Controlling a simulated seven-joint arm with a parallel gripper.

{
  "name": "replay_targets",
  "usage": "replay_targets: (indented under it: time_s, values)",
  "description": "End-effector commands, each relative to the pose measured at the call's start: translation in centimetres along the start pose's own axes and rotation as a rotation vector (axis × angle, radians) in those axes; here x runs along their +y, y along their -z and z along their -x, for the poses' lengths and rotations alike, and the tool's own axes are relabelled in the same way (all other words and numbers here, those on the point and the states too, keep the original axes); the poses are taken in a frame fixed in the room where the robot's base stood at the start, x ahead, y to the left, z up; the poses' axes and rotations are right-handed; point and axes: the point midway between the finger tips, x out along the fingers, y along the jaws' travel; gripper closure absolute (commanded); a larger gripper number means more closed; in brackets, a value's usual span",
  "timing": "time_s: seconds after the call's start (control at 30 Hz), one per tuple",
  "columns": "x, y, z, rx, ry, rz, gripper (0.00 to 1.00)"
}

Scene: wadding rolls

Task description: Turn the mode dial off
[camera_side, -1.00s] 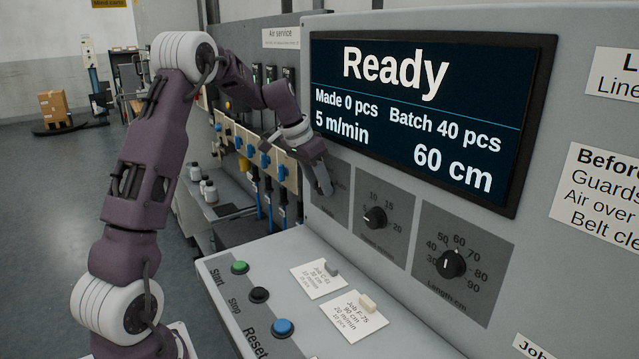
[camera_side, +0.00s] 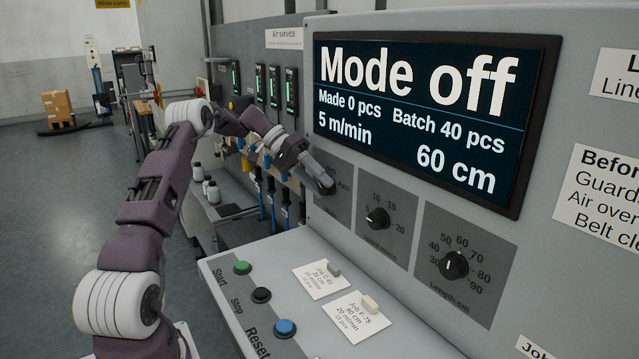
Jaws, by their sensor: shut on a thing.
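The mode dial is hidden behind my gripper, at the leftmost grey dial plate (camera_side: 338,207) on the machine panel. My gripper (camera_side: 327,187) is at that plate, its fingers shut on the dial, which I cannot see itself. The screen (camera_side: 418,115) above the dials reads "Mode off", "Made 0 pcs", "Batch 40 pcs", "5 m/min" and "60 cm".
To the right are the speed dial (camera_side: 376,219) and the length dial (camera_side: 454,265). Below, the sloping desk holds a green button (camera_side: 242,268), a black button (camera_side: 261,294), a blue button (camera_side: 285,328) and two job cards (camera_side: 355,317). Air valves (camera_side: 262,160) stand behind my arm.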

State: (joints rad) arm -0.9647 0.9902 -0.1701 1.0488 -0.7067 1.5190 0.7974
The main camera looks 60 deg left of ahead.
Motion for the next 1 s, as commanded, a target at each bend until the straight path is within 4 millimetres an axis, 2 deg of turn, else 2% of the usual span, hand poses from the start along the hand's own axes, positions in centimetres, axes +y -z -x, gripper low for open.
replay_targets:
  time_s: [0.3,0.8,0.83,0.93,1.0]
  values:
    - [-0.26,0.02,0.05,-0.004,-0.09,0.039,1.0]
    - [-0.27,0.01,-0.01,-0.006,-0.106,0.047,1.0]
    - [-0.27,0.01,-0.01,-0.006,-0.106,0.047,0.61]
    - [-0.27,0.01,-0.02,-0.006,-0.106,0.046,0.42]
    - [-0.26,0.01,-0.02,-0.006,-0.106,0.046,0.42]
